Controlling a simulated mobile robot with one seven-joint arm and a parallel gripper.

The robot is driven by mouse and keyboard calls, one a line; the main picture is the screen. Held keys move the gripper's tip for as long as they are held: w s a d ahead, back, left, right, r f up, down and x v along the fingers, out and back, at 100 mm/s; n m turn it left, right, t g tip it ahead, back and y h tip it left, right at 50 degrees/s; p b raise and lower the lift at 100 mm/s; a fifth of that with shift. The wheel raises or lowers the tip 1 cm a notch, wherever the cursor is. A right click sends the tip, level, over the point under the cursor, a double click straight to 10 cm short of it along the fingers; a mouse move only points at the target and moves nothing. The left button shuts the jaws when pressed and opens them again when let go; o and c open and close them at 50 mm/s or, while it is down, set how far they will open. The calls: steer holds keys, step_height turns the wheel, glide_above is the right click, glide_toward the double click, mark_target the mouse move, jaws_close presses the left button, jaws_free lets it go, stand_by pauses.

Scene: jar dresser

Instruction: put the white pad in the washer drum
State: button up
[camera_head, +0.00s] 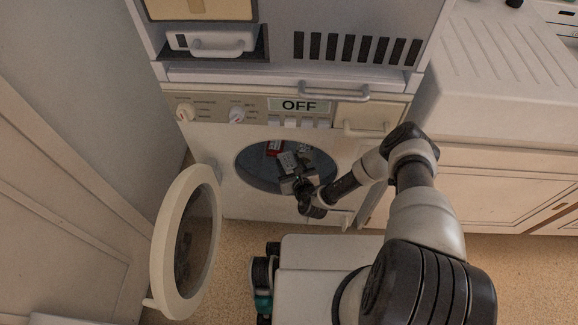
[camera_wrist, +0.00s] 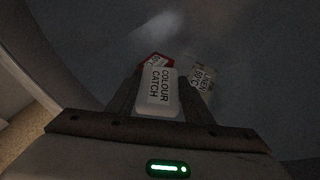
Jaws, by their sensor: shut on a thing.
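The white pad (camera_wrist: 158,93), marked "COLOUR CATCH", is between the two fingers of my gripper (camera_wrist: 160,84) in the wrist view. My gripper is shut on it. In the head view my gripper (camera_head: 290,180) reaches into the round opening of the washer drum (camera_head: 253,165), with the pad (camera_head: 288,162) in its jaws inside the opening. The dark grey drum wall (camera_wrist: 240,45) fills most of the wrist view. Whether the pad touches the drum surface cannot be told.
A red item (camera_head: 273,148) and a tag marked "LINEN 50°C" (camera_wrist: 202,78) lie in the drum beyond the pad. The round washer door (camera_head: 161,245) stands open at the left. The washer display (camera_head: 299,105) reads "OFF". White cabinets (camera_head: 480,190) stand at the right.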

steer(key=shift+f+b, duration=1.05)
steer(key=shift+f, duration=1.85)
steer(key=shift+f, duration=0.15)
steer(key=shift+f, duration=0.45)
steer(key=o, duration=1)
